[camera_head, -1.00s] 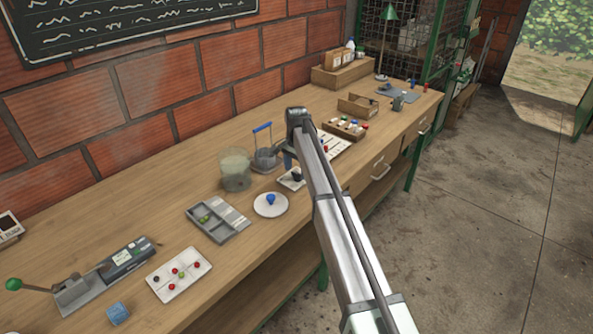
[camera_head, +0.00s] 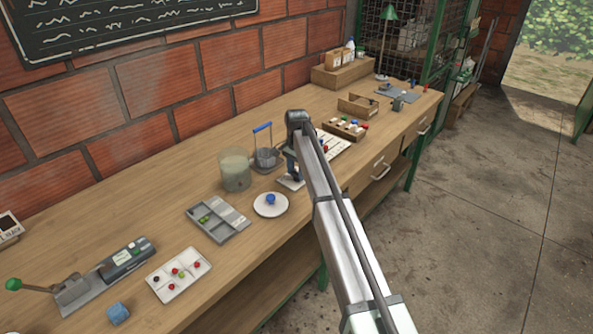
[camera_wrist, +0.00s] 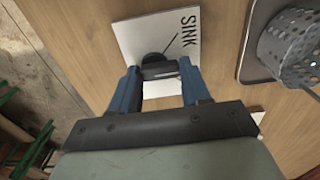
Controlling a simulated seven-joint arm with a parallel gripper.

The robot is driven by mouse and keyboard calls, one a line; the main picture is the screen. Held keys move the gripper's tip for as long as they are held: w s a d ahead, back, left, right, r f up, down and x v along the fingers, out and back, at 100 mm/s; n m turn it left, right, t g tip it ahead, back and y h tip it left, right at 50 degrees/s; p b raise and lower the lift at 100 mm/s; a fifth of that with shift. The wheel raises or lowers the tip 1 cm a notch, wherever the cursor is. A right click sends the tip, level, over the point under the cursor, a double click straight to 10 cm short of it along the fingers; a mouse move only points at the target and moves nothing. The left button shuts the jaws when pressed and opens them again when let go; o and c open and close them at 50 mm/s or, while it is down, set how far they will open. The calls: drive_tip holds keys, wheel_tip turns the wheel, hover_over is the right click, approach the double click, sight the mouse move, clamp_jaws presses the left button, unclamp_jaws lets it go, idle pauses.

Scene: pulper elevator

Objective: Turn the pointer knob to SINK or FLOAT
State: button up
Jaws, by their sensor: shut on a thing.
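The white dial plate (camera_wrist: 125,35) lies on the bench, with the word SINK printed on it near its upper right in the wrist view. The dark pointer knob (camera_wrist: 158,71) stands on this plate, between the two blue fingers of my gripper (camera_wrist: 160,84). My gripper is shut on the knob. The FLOAT label does not show, and I cannot tell which way the pointer aims. In the head view, the plate (camera_head: 288,184) shows beside the blue fingers of my gripper (camera_head: 293,170), and the knob is hidden.
A glass beaker (camera_head: 234,172) and a wire basket with a blue handle (camera_head: 266,157) stand close on the left. A white saucer (camera_head: 263,211) with a blue piece sits nearer.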

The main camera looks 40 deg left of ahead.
sight(296, 173)
drive_tip(key=shift+n, duration=0.4)
drive_tip(key=shift+c, duration=0.4)
drive_tip(key=n, duration=0.4)
drive_tip(key=shift+s, duration=0.15)
drive_tip(key=n, duration=0.4)
drive_tip(key=shift+d+n, duration=0.1)
drive_tip(key=shift+n, duration=0.3)
drive_tip(key=o, duration=1.1)
drive_tip(key=shift+s, duration=0.1)
drive_tip(key=shift+c, duration=0.2)
wheel_tip(296, 173, up, 14)
drive_tip(key=shift+f, duration=0.1)
